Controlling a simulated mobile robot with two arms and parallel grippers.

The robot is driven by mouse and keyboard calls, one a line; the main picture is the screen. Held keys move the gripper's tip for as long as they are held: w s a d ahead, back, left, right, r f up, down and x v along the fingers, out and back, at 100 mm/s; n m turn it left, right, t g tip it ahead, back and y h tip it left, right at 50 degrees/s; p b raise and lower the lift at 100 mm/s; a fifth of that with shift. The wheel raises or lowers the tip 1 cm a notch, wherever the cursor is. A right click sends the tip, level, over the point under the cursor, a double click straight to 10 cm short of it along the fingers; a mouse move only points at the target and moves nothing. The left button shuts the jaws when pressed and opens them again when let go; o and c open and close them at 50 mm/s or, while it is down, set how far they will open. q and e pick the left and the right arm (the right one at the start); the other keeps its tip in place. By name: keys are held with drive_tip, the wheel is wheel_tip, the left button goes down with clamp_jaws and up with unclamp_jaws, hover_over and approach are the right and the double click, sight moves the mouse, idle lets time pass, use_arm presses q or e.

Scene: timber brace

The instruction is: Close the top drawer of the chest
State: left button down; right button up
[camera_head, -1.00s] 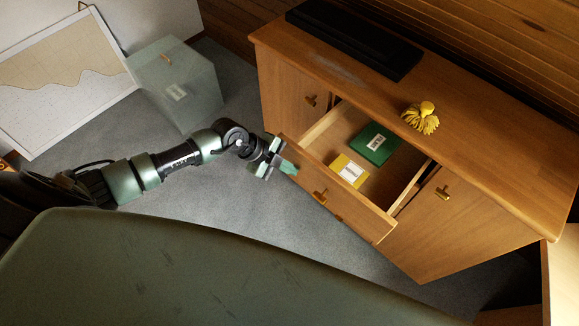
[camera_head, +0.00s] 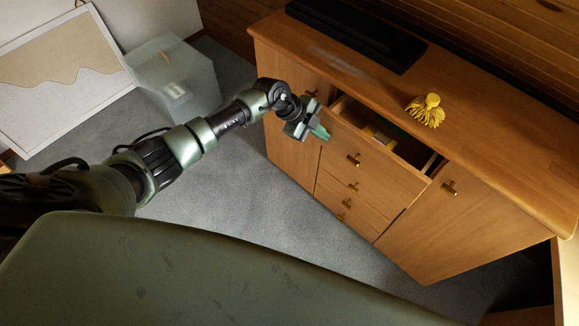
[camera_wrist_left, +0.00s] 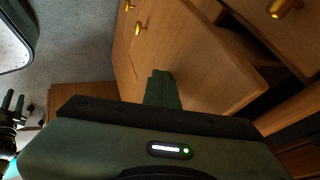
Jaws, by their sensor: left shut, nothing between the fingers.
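The wooden chest (camera_head: 405,245) stands at the right in the head view. Its top drawer (camera_head: 375,160) is partly open, with a narrow dark gap behind its front. A yellow item (camera_head: 378,136) and a bit of green show inside; the rest is hidden. My left gripper (camera_head: 322,132) is shut and empty, with its fingertips at the left end of the drawer front; I cannot tell if they touch. In the left wrist view the green fingers (camera_wrist_left: 162,90) point at the drawer front (camera_wrist_left: 205,70).
A yellow tassel (camera_head: 426,110) and a black slab (camera_head: 355,38) lie on the chest top. A translucent box (camera_head: 175,80) and a framed picture (camera_head: 60,75) stand at the left. Grey carpet (camera_head: 250,200) in front of the chest is clear.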

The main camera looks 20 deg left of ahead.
use_arm(q)
drive_tip(key=w+b, duration=0.1)
drive_tip(key=w+d, duration=0.1)
drive_tip(key=w, duration=0.1)
drive_tip(key=w+d+b, duration=0.1)
drive_tip(key=w, duration=0.1)
drive_tip(key=shift+w+f+b, duration=0.1)
drive_tip(key=shift+w+b, duration=0.15)
drive_tip(key=shift+b, duration=0.1)
drive_tip(key=shift+w+d, duration=0.1)
drive_tip(key=shift+w, duration=0.1)
